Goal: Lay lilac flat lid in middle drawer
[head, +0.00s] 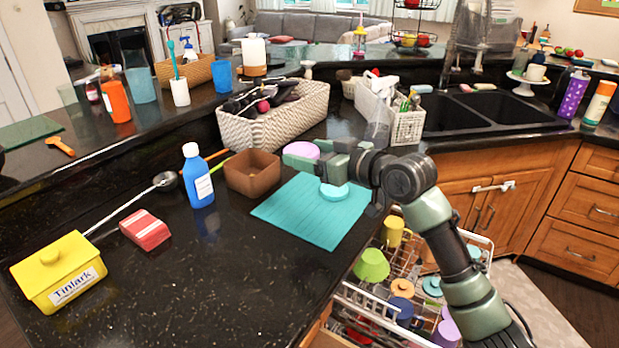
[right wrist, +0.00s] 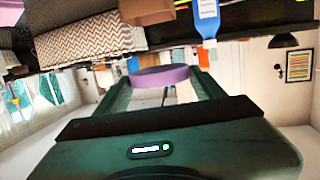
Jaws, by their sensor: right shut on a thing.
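My right gripper (head: 310,158) reaches in from the right above the teal mat and is shut on the lilac flat lid (head: 301,149). In the right wrist view the lid (right wrist: 160,76) sits between the two fingers, seen edge-on. In the head view the gripper hides part of it. A wooden drawer stack stands at the far right; its middle drawer (head: 592,208) looks closed. My left gripper is not in view.
A teal disc (head: 333,192) lies on the teal mat (head: 300,215). A brown box (head: 252,178), blue bottle (head: 198,180) and wicker basket (head: 262,128) stand nearby. A pulled-out dish rack (head: 385,300) holds several colored dishes below the counter edge.

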